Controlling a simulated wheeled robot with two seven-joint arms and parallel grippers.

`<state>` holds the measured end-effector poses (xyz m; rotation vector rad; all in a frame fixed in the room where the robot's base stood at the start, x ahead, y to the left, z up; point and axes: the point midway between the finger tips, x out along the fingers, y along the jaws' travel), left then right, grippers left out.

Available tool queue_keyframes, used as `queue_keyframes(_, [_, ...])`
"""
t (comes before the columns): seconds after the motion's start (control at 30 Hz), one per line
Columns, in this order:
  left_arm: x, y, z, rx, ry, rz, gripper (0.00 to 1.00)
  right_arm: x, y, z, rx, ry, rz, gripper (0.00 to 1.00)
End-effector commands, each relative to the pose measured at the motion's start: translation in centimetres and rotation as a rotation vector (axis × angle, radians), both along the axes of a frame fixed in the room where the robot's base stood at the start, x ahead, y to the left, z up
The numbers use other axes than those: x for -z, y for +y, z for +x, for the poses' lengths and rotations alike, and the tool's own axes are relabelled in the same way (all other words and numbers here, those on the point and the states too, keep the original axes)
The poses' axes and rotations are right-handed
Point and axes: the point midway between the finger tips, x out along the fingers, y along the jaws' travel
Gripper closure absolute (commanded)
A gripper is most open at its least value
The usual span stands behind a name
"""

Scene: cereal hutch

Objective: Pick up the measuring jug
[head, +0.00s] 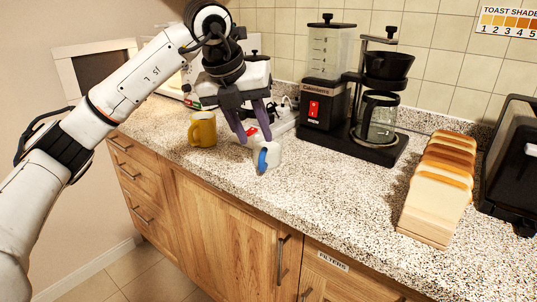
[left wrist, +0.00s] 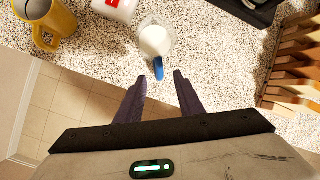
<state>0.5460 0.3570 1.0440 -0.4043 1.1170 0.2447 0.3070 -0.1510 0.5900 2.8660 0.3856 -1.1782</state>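The measuring jug (head: 271,153) is a small clear jug with white contents and a blue handle, standing on the speckled counter. In the left wrist view the jug (left wrist: 155,40) is at upper centre, with its blue handle (left wrist: 158,68) pointing toward my gripper. My left gripper (head: 256,141) is open and empty, its purple fingers pointing down by the jug in the head view. In the left wrist view the left gripper (left wrist: 161,76) has its fingertips spread to either side of the handle's end, just short of it, with no contact visible. My right gripper is not in view.
A yellow mug (head: 202,130) stands left of the jug. A white container with a red label (left wrist: 116,6) is close behind the jug. The black coffee maker (head: 374,120), sliced bread (head: 437,190) and black toaster (head: 512,160) are to the right.

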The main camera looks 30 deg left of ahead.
Motion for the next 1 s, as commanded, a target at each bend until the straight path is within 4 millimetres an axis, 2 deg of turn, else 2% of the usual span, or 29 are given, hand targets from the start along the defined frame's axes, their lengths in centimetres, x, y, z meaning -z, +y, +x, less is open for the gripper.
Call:
queue_keyframes(0.1, [1.7,-0.1,0.8,0.002,0.003,-0.003,0.66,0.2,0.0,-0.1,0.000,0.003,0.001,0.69])
queue_keyframes(0.33, [3.4,-0.1,1.6,0.004,0.003,-0.002,0.66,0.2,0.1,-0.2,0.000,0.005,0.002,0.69])
queue_keyframes(0.6, [6.9,0.0,3.2,0.006,0.002,-0.003,0.66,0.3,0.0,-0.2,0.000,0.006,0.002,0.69])
queue_keyframes(0.9, [7.4,0.0,3.5,0.007,-0.001,-0.004,0.66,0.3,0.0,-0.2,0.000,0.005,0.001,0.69])
queue_keyframes(1.0, [7.4,0.0,3.5,0.007,-0.001,-0.004,0.81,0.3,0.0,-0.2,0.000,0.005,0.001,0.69])
